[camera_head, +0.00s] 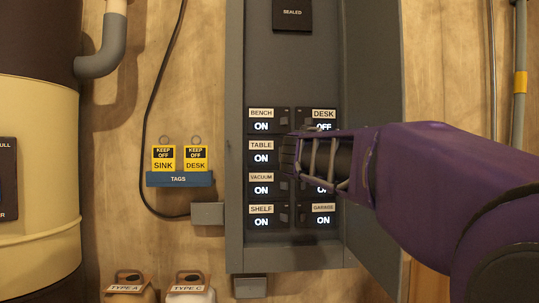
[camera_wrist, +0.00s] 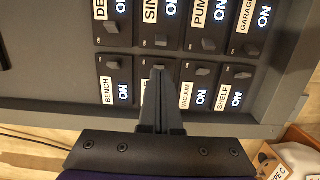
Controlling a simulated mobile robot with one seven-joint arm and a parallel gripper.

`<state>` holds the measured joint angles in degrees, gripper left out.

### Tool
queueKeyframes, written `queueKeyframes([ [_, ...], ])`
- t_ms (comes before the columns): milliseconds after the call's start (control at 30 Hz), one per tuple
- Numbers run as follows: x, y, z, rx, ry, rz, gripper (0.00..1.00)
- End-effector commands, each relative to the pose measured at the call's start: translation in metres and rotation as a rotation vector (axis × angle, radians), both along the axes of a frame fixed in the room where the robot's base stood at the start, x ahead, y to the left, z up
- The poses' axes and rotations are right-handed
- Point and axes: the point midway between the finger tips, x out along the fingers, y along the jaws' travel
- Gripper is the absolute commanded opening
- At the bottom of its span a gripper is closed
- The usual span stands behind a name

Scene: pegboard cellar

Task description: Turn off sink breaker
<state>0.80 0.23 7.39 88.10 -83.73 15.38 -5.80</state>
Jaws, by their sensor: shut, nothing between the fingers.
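The sink breaker (camera_wrist: 160,38) shows in the wrist view's upper row, with a black switch and a partly cut-off white label; its state text beside the label reads ON. In the head view my gripper and arm hide it. My gripper (camera_head: 297,157) is shut and empty in front of the open breaker panel, between the two breaker columns. In the wrist view the fingertips (camera_wrist: 158,72) overlap the table breaker (camera_head: 262,152) and cover most of its label. I cannot tell whether they touch it. The desk breaker (camera_head: 322,115) reads OFF in the head view.
The bench (camera_head: 262,120), vacuum (camera_head: 261,184), shelf (camera_head: 262,216) and garage (camera_head: 324,216) breakers read ON. The panel door (camera_head: 380,170) stands open at right. Yellow sink (camera_head: 163,160) and desk (camera_head: 196,160) tags hang at left. Jugs (camera_head: 188,290) stand below.

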Motion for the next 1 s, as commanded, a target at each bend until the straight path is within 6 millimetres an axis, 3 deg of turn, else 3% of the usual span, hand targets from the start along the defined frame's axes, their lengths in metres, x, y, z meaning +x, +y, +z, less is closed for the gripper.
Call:
queueKeyframes([
  [467,0.006,-0.001,0.0,-0.014,0.002,0.0,0.0],
  [1000,0.087,-0.013,0.001,-0.012,0.002,0.001,0.0],
])
